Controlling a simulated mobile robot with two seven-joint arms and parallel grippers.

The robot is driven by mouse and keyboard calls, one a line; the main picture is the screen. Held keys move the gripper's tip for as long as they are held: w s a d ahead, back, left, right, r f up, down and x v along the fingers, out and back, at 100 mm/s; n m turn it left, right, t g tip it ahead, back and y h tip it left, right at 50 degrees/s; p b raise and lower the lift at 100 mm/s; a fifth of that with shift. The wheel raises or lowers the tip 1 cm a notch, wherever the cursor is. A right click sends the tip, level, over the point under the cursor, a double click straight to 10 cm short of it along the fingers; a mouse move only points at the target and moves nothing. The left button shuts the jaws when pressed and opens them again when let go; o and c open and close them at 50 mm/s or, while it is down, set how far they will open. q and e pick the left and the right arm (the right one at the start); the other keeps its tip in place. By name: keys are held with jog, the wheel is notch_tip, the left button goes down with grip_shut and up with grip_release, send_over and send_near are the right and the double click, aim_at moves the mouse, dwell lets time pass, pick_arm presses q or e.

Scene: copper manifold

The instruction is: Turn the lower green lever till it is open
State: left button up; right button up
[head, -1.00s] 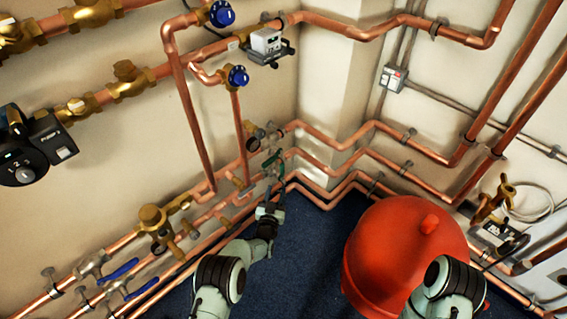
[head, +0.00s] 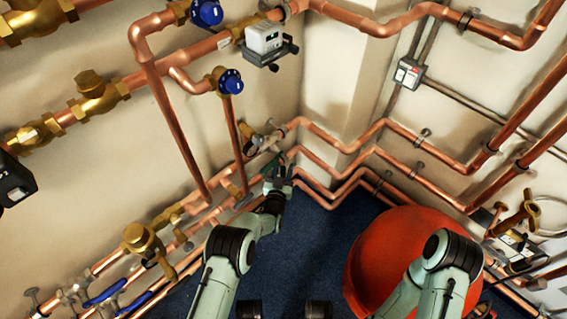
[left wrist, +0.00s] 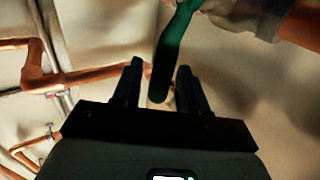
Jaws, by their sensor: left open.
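The green lever (left wrist: 175,48) hangs down from the top of the left wrist view, where part of a valve body (left wrist: 240,15) shows beside a copper pipe. My left gripper (left wrist: 158,72) is open. The lever's free end lies between its two dark fingers in that picture; I cannot tell whether either finger touches it. In the head view my left gripper (head: 278,181) is low in the wall corner, by the copper pipes, and it mostly hides the lever there. My right gripper is not in view.
Copper pipes (head: 175,125) run along both walls around the corner. A red rounded vessel (head: 385,250) stands at the right on the dark blue floor (head: 310,240). Blue-handled valves (head: 105,292) sit at the lower left. Floor between the left arm and the vessel is clear.

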pick_arm(q)
jog(key=shift+s, duration=0.1)
grip_shut()
jog(key=shift+s, duration=0.1)
jog(key=shift+s+a+f+n+t+y, duration=0.2)
jog(key=shift+s+a+n+t, duration=0.3)
jog(key=shift+n+t, duration=0.45)
jog(key=shift+s+a+f+n+t+y, duration=0.2)
jog(key=shift+s+a+n+t, duration=0.35)
jog(key=shift+n+t, duration=0.4)
jog(key=shift+s+a+f+n+t+y, duration=0.1)
jog(key=shift+s+a+f+n+t, duration=0.15)
jog(key=shift+s+a+n+t, duration=0.45)
jog(key=shift+w+d+t, duration=0.15)
jog(key=shift+w+t, duration=0.1)
jog(key=shift+t, duration=0.15)
